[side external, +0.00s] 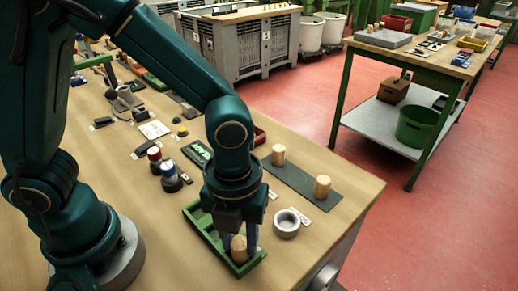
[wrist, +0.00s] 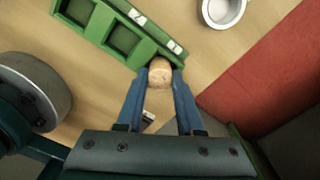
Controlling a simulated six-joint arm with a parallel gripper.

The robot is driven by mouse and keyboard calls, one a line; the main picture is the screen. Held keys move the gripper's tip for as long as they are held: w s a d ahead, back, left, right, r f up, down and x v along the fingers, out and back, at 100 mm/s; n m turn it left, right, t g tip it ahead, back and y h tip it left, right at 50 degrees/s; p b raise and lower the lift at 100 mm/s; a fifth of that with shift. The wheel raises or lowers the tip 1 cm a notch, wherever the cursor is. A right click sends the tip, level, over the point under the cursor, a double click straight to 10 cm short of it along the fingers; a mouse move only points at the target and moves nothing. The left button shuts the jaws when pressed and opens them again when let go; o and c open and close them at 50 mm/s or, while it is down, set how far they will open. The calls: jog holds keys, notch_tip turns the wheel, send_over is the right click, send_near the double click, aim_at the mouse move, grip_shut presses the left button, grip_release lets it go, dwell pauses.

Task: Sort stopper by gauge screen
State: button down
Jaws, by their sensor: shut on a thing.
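My gripper (side external: 239,238) points down over the near end of the green tray (side external: 195,214) and is shut on a cork stopper (side external: 239,250). The wrist view shows the held stopper (wrist: 160,74) between the blue fingertips, at the end of the compartmented tray (wrist: 88,42). I cannot tell whether the stopper touches the tray floor. Two more cork stoppers, one farther back (side external: 278,155) and one nearer the right edge (side external: 322,187), stand upright on a dark strip (side external: 298,178). A device with a green-lit screen (side external: 197,152) lies behind my gripper; its reading is too small to make out.
A grey round cup (side external: 286,223) stands just right of my gripper. Two dark jars, one with a red top (side external: 154,154), stand to the left behind the tray. Small tools and a white card (side external: 154,129) lie farther back. The bench edge is close on the right.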

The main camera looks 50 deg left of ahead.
jog(key=shift+f, duration=0.1)
jog(key=shift+c, duration=2.3)
grip_release()
jog(key=shift+r, duration=2.6)
